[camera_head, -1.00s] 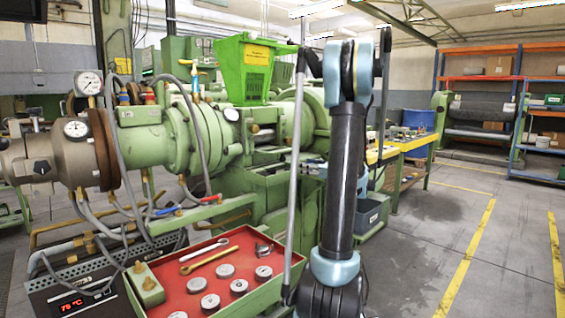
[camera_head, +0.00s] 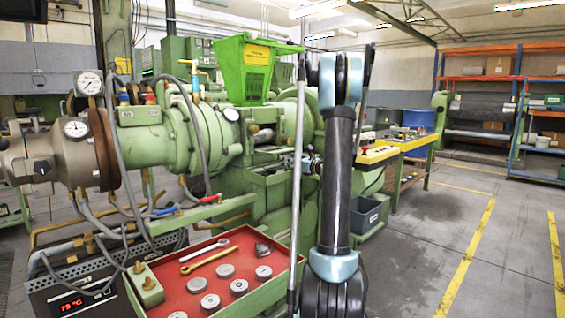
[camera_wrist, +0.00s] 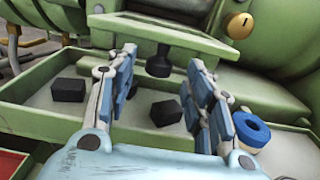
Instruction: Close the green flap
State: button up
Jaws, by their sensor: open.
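In the wrist view, a green flap-like panel (camera_wrist: 150,33) hangs open at a tilt at the top of the picture, with a dark round knob (camera_wrist: 158,63) at its lower edge. My gripper (camera_wrist: 163,60) is open, with its two blue-padded fingers apart. The knob appears between the fingertips, farther ahead; I cannot tell whether anything touches it. In the head view, the gripper is mostly hidden behind my arm and the grey rod, beside the green extruder (camera_head: 185,135). The flap cannot be told clearly there.
Below the flap lies a green-rimmed tray (camera_wrist: 40,110) with black blocks (camera_wrist: 69,90) and a blue tape roll (camera_wrist: 250,130). A red-lined tray (camera_head: 215,262) with tools and discs stands in front. The floor to the right is clear.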

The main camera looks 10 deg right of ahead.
jog(key=shift+x, duration=2.45)
jog(key=shift+c, duration=0.6)
grip_shut()
